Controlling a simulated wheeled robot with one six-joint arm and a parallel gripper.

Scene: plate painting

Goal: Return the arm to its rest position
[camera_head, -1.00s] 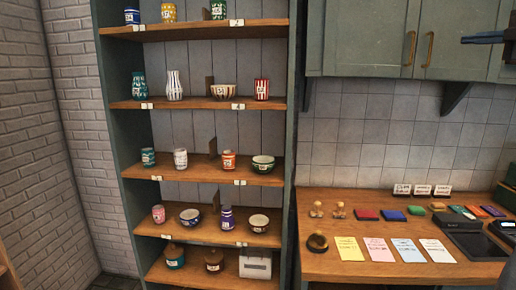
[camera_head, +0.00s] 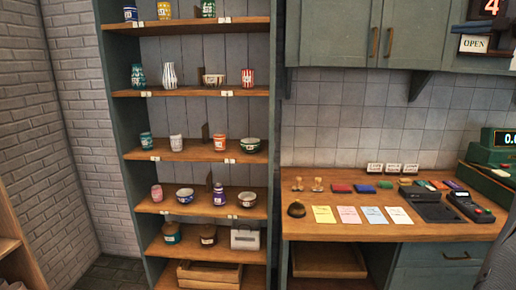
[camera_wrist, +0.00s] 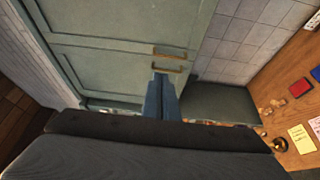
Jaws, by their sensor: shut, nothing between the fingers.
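My gripper (camera_wrist: 161,98) shows in the wrist view as two blue fingers pressed together, with nothing between them. They are in front of the green cabinet doors (camera_wrist: 110,55) and just below the two brass handles as seen in that picture. The dark wrist body fills the bottom of that view. In the head view, my gripper (camera_head: 474,28) is partly visible at the upper right edge, above the OPEN sign (camera_head: 474,44). Most of my arm is outside that picture.
A shelf unit (camera_head: 200,93) with painted cups, bowls and vases stands at left. A wooden counter (camera_head: 330,232) at right holds coloured cards, ink pads, a bell (camera_head: 296,209) and a card terminal (camera_head: 470,207). The space before the cabinets looks clear.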

